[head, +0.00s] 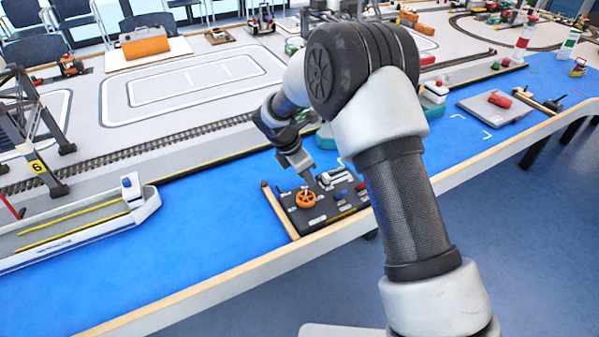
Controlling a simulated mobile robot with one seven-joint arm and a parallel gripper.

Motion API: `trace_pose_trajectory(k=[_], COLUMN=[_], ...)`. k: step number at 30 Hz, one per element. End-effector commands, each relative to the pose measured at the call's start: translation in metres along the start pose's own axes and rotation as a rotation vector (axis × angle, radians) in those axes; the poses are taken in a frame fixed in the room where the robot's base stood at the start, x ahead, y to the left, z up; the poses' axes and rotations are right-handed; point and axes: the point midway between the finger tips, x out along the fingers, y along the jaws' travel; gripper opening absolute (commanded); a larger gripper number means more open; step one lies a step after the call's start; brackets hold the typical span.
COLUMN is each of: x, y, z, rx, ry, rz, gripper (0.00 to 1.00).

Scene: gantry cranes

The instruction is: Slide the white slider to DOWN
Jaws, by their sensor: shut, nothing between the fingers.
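The dark control panel (318,214) sits at the front edge of the blue table, with an orange wheel (306,199) on its left. A small white part (334,178) shows at the panel's back, right of the wheel. I cannot tell for certain whether it is the white slider, and its position and any DOWN label are too small to read. My gripper (309,184) points down just above the panel, close to the wheel and left of the white part. It is shut and empty. I cannot tell whether it touches anything. My arm hides the panel's right end.
Blue and red controls (341,193) sit close together on the panel. A wooden rail (280,211) edges its left side. A toy ship (80,231) lies at the left. A grey platform with a red piece (496,106) is at the right. Blue surface left of the panel is clear.

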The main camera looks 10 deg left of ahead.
Motion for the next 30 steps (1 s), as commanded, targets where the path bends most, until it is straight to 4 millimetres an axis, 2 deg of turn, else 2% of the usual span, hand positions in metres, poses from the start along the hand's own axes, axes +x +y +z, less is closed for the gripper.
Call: trace_pose_trajectory(k=[1,6,20,30], x=[0.002,0.007,0.009,0.032], y=[0.000,0.000,0.000,0.000], z=[0.009,0.022,0.029,0.090], rx=[0.005,0.003,0.003,0.004], ry=[-0.001,0.000,-0.001,-0.001], rz=[0.001,0.002,0.001,0.001], gripper=[0.00,0.00,0.00,0.00])
